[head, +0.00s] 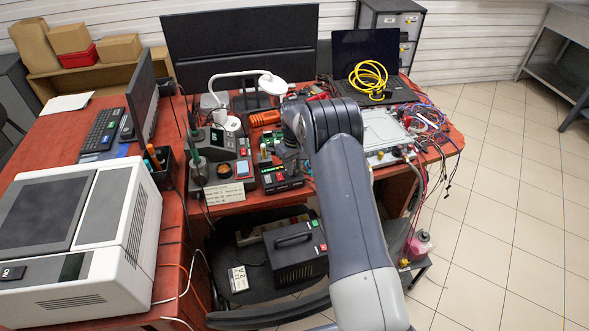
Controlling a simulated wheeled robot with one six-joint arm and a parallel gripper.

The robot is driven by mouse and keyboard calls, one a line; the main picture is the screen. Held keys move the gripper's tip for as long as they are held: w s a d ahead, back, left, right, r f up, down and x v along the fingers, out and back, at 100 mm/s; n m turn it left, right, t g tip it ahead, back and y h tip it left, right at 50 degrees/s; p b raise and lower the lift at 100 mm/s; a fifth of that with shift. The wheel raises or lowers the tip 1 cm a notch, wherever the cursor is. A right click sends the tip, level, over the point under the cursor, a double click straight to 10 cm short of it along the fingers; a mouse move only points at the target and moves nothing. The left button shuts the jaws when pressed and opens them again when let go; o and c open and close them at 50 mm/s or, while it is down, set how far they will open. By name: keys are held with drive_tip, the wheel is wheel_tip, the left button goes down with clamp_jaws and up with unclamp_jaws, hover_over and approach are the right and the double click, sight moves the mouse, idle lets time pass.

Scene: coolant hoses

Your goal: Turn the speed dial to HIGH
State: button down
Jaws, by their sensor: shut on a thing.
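My gripper (287,156) shows only in small part, dark, below my bent wrist at the middle of the cluttered red bench. It points down among small devices, and its fingertips are too small and covered to make out. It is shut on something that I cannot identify. A black device (283,181) with a small green display stands just below it in the picture. I cannot pick out the speed dial or its HIGH mark. My arm covers part of the bench to the right of the gripper.
A soldering station (216,172) and a paper label (224,194) lie left of the gripper. A white lamp (272,84) stands behind it. A pale flat case (384,131) and tangled wires (428,124) lie to the right. A big white machine (85,235) fills the left front.

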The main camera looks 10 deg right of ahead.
sight(295, 169)
drive_tip(key=m+b, duration=0.2)
drive_tip(key=m, duration=0.1)
drive_tip(key=shift+f+m, duration=0.15)
drive_tip(key=shift+m, duration=0.15)
drive_tip(key=m+b, duration=0.1)
drive_tip(key=m, duration=0.2)
drive_tip(key=shift+m, duration=0.3)
drive_tip(key=m+b, duration=0.1)
drive_tip(key=m, duration=0.3)
drive_tip(key=shift+m, duration=2)
drive_tip(key=c, duration=1.2)
unclamp_jaws()
drive_tip(key=shift+c, duration=0.2)
drive_tip(key=shift+r, duration=0.2)
wheel_tip(295, 169, up, 11)
drive_tip(key=shift+f+b, duration=0.15)
drive_tip(key=shift+b, duration=0.25)
